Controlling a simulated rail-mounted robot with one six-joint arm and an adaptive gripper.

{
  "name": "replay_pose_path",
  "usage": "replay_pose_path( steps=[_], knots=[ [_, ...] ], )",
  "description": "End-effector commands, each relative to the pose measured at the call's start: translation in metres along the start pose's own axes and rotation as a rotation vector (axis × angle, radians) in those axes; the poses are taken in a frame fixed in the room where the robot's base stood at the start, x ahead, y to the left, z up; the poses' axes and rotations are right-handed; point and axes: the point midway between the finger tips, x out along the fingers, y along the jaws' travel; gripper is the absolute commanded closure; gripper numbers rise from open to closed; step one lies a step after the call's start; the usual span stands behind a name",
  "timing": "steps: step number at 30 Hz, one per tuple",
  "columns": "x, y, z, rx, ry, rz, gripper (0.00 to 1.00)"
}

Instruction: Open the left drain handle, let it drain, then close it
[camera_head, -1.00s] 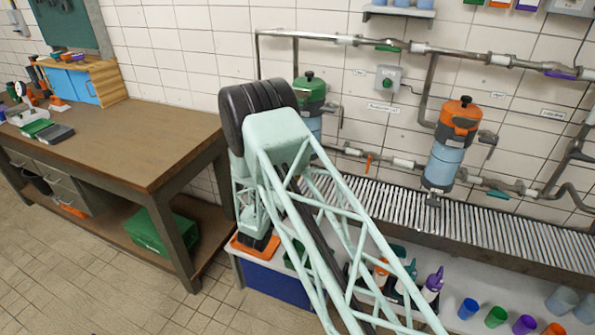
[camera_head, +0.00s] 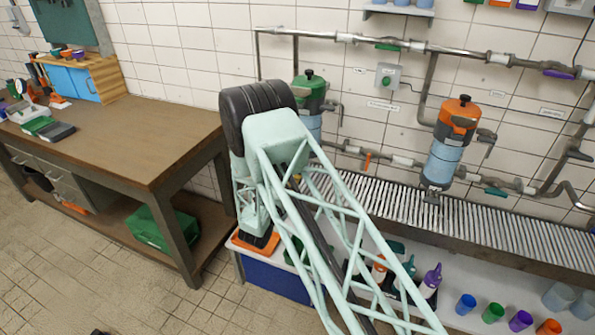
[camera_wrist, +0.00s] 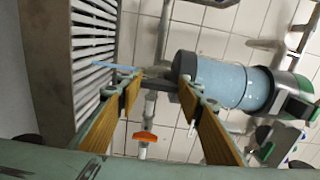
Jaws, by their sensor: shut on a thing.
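The left filter (camera_head: 309,95) has a green head and a blue bowl. In the head view its lower part and drain are hidden behind my arm. In the wrist view the blue bowl (camera_wrist: 235,82) lies sideways, its drain end towards the left. My gripper (camera_wrist: 162,84) is at that drain end, its two padded fingers either side of a dark drain handle (camera_wrist: 163,84); it is shut on it. A thin light-blue streak (camera_wrist: 97,64), looking like water, runs from the drain towards the grating. My gripper is hidden in the head view.
The slatted drain grating (camera_head: 480,232) runs below the filters. A second filter (camera_head: 445,150) with an orange head hangs to the right. An orange pipe valve handle (camera_wrist: 145,137) is close to my fingers. A workbench (camera_head: 150,150) stands at the left.

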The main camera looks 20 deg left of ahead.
Motion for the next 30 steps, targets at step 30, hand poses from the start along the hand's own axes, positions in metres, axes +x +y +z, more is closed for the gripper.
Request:
replay_pose_path(
  steps=[30],
  knots=[
    [-0.026, 0.000, 0.001, 0.001, -0.001, 0.001, 0.52]
  ],
)
